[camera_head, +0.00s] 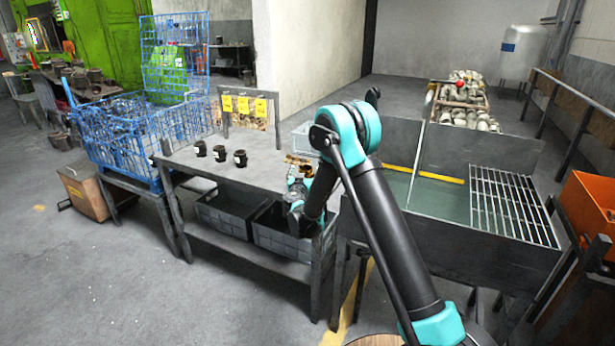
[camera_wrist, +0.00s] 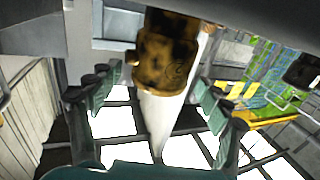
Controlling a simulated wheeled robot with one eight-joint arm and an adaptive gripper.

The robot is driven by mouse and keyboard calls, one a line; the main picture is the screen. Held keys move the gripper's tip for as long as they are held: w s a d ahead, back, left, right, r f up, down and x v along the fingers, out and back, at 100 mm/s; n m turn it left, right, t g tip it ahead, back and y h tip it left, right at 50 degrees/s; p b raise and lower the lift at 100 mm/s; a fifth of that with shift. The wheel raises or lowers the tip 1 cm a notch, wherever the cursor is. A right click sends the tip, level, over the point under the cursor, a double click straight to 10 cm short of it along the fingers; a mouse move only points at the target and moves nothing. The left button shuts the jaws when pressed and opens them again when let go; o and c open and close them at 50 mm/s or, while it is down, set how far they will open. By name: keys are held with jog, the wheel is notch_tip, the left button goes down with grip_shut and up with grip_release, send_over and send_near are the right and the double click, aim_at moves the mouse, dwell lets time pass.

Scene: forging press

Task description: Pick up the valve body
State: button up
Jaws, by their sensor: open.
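The valve body is a brass-brown, worn-looking casting. In the wrist view the valve body (camera_wrist: 165,62) hangs into the upper middle of the picture, beyond and between my fingers, with a small stub on its left side. Its top end is cut off. In the head view the valve body (camera_head: 297,160) shows on the right end of the grey table, partly hidden by my arm. My gripper (camera_wrist: 157,92) is open, with one finger on each side and visible gaps to the valve body. In the head view my gripper (camera_head: 297,190) is by the table's right end, partly hidden.
Three dark cylindrical parts (camera_head: 219,153) stand on the grey table (camera_head: 262,172). Grey crates (camera_head: 225,215) sit on its lower shelf. A blue wire basket (camera_head: 125,140) stands left. A metal basin with a grate (camera_head: 510,210) is close on the right. Open floor lies front left.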

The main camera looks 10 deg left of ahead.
jog(key=c, duration=1.6)
jog(key=shift+r, duration=0.15)
